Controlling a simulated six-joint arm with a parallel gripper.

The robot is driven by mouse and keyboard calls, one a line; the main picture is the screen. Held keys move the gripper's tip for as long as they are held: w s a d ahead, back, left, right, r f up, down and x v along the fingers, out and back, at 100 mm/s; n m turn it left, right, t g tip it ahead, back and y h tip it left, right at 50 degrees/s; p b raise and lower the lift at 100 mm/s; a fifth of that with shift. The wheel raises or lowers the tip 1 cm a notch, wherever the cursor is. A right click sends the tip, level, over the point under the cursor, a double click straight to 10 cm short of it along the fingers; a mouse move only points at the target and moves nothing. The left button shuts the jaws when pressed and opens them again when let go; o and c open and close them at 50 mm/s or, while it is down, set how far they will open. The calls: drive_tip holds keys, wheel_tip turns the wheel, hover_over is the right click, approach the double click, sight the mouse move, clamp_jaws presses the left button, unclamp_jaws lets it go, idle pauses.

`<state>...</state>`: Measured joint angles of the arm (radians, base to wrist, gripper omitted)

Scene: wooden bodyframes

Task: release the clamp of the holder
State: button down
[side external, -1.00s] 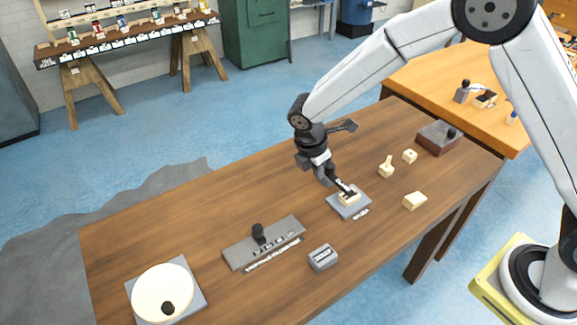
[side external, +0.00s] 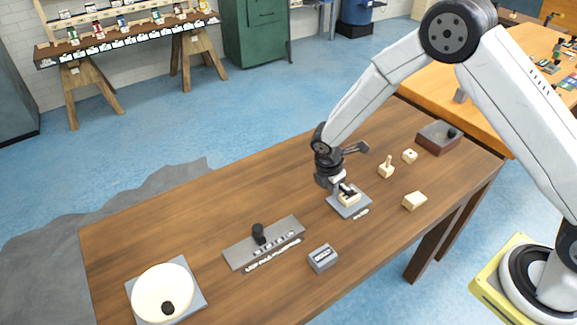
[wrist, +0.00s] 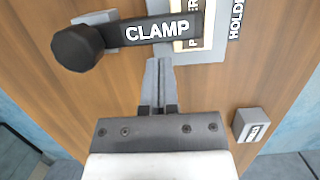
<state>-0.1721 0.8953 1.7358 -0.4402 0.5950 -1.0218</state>
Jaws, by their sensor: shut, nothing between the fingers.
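The holder (side external: 352,212) is a grey plate on the wooden table, with a pale wooden piece (side external: 347,200) in it. In the wrist view its grey frame (wrist: 213,52) shows at the top. The clamp (wrist: 157,28) is a dark bar marked CLAMP, with a round black knob (wrist: 77,48) at its left end. The bar lies across part of the labelled pale piece. My gripper (wrist: 159,62) is shut and empty, its fingertips close to the lower edge of the clamp bar. I cannot tell whether they touch it. In the side view my gripper (side external: 342,187) is over the holder.
A small grey labelled box (side external: 322,258), a grey slotted bar with a black knob (side external: 264,243) and a round white dish (side external: 163,292) lie to the left. Pale wooden pieces (side external: 414,201) and a brown box (side external: 438,139) lie to the right.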

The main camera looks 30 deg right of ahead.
drive_tip(key=shift+d, duration=0.3)
